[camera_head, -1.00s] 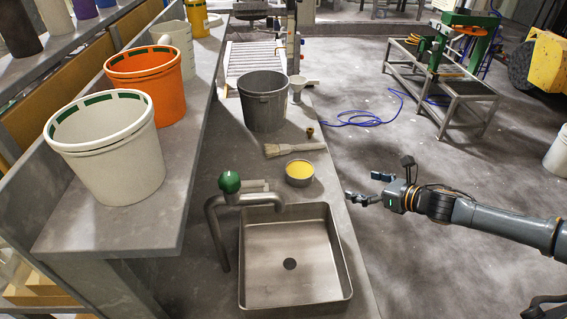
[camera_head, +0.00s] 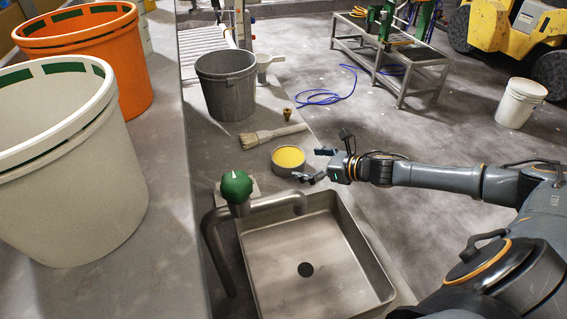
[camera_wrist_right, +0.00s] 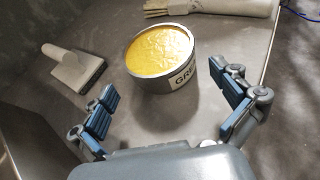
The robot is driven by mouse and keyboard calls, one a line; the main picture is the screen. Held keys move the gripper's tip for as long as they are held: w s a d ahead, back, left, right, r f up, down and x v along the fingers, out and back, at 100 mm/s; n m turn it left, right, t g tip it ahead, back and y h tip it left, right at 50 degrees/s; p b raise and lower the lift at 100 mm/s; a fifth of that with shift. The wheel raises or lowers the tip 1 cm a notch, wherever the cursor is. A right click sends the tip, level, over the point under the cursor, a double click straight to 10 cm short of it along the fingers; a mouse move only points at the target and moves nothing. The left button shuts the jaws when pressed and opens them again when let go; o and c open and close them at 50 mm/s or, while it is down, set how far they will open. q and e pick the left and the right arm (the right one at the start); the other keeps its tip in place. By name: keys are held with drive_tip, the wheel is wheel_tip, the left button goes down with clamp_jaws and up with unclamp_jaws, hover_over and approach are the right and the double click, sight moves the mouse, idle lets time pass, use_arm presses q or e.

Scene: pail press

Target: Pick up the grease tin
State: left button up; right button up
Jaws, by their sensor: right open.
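The grease tin (camera_head: 288,160) is a short grey round tin full of yellow grease. It stands on the counter just behind the sink. In the right wrist view the tin (camera_wrist_right: 161,57) is upright, with part of a label reading "GRE" on its side. My right gripper (camera_head: 318,164) is open and empty beside the tin, on its right in the head view. In the wrist view its fingers (camera_wrist_right: 168,108) are spread wide, with the tin ahead of them and roughly between their lines. My left gripper is not in view.
A sink (camera_head: 312,262) with a green-knobbed tap (camera_head: 237,188) lies in front of the tin. A brush (camera_head: 270,135), a brass fitting (camera_head: 287,114) and a grey pail (camera_head: 227,88) stand behind. A scraper-like tool (camera_wrist_right: 72,66) lies left in the wrist view.

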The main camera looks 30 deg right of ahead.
sight(297, 161)
drive_tip(key=shift+w+a+f+p, duration=0.1)
drive_tip(key=shift+w+a+p, duration=0.25)
drive_tip(key=shift+w, duration=0.3)
drive_tip(key=p+x, duration=0.1)
drive_tip(key=x, duration=0.3)
drive_tip(key=shift+w, duration=0.1)
drive_tip(key=shift+w+a+f, duration=0.1)
drive_tip(key=shift+w+f, duration=0.1)
drive_tip(key=shift+w, duration=0.05)
drive_tip(key=shift+c, duration=0.2)
drive_tip(key=shift+s, duration=0.1)
drive_tip(key=c, duration=1.1)
drive_tip(key=shift+c, duration=0.3)
drive_tip(key=shift+r, duration=0.15)
